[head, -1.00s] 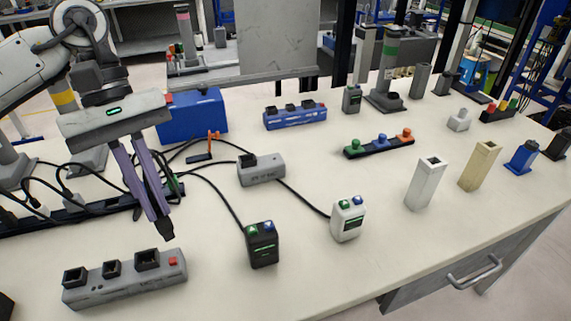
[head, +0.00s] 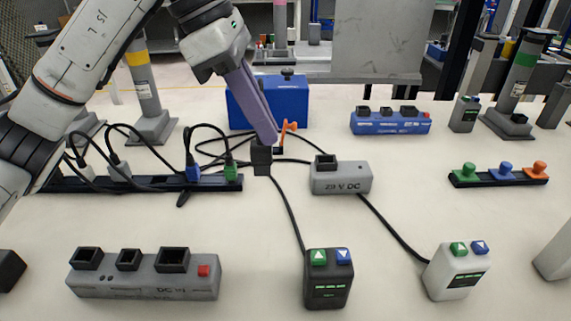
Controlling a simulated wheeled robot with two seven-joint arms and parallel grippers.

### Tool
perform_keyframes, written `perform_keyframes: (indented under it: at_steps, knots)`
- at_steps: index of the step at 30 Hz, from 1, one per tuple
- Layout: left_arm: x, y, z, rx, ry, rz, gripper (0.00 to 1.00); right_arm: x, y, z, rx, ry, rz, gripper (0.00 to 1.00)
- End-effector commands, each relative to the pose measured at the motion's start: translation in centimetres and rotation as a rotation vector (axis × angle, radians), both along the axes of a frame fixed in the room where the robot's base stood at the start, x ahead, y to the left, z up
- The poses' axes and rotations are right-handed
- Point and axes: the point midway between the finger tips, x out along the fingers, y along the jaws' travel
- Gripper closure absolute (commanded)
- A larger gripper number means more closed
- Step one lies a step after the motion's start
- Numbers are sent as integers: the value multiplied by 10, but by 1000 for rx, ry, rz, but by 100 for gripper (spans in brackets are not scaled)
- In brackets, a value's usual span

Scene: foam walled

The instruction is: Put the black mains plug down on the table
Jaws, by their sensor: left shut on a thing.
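The black mains plug (head: 262,158) is a small dark block at the tips of my left gripper (head: 268,140). The purple-grey fingers are shut on it and point down. In the picture it is left of the grey 29 V DC box and in front of the blue case. Whether its lower end touches the table (head: 250,215) or hangs just above it, I cannot tell. My right gripper is not in view.
A grey socket block (head: 145,290) is front left. Behind it, a black strip (head: 215,184) holds several plugs with cables. The grey box (head: 341,180), black button box (head: 328,292) and orange-handled piece (head: 288,130) are near. Bare table lies between them.

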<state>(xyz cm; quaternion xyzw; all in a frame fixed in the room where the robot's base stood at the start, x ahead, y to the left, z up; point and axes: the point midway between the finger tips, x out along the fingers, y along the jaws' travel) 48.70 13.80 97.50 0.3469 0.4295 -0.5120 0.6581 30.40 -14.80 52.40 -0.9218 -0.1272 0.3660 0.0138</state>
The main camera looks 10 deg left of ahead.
Motion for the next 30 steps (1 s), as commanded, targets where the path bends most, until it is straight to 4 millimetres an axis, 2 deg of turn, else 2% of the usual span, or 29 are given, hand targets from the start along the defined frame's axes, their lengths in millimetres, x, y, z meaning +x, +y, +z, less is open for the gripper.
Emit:
perform_keyframes:
  at_steps: [1,3,11,16,28,30]
  knots:
    - [0,0,-15,0,2,0,100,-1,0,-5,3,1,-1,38]
    - [0,0,-26,0,1,-2,100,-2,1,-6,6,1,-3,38]
    - [0,0,-48,0,1,-1,100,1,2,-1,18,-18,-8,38]
    - [0,0,-73,1,2,-2,100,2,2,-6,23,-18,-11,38]
    - [0,0,-79,0,-1,-2,100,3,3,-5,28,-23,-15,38]
    - [0,0,-78,-1,-1,-2,83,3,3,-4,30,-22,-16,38]
